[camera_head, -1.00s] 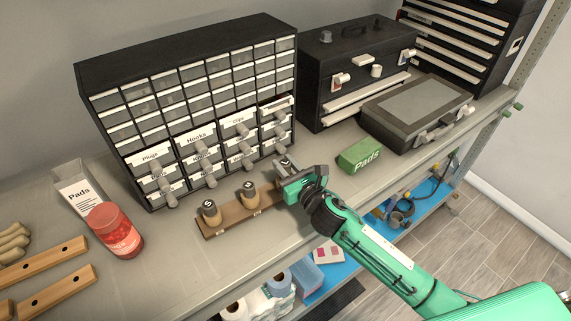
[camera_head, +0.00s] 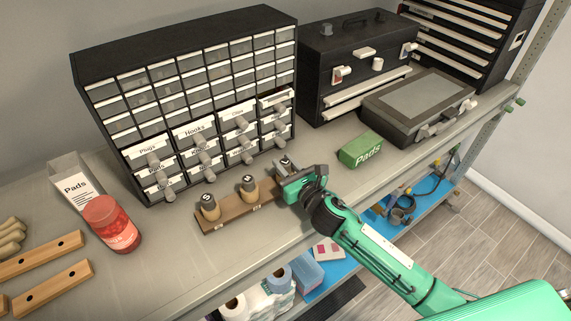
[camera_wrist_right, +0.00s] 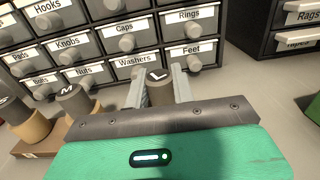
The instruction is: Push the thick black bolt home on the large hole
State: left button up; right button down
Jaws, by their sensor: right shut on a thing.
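A wooden block (camera_head: 230,210) on the bench carries upright pieces with dark, lettered tops over tan lower parts. The S piece (camera_head: 209,206) is at its left end and the M piece (camera_head: 249,187) is in the middle; M also shows in the right wrist view (camera_wrist_right: 72,102). My right gripper (camera_head: 285,170) is at the right end of the block. In the right wrist view its fingers (camera_wrist_right: 159,86) are shut on the thick dark bolt marked L (camera_wrist_right: 158,92), one finger on each side. The bolt's lower end and its hole are hidden by the gripper. My left gripper is out of view.
A black drawer cabinet (camera_head: 184,95) with knobbed, labelled drawers stands close behind the block. A red jar (camera_head: 112,225) and drilled wooden strips (camera_head: 55,288) are at left. The bench front edge is near.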

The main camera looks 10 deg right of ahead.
jog(key=shift+f, duration=0.1)
jog(key=c, duration=1.1)
grip_release()
jog(key=shift+s+d+f, duration=0.1)
jog(key=shift+s+d, duration=0.1)
jog(key=shift+s, duration=0.35)
jog(key=b+v, duration=0.4)
jog(key=v, duration=0.7)
jog(key=shift+s, duration=0.15)
jog(key=shift+s+d, duration=0.2)
jog(key=shift+s, duration=0.5)
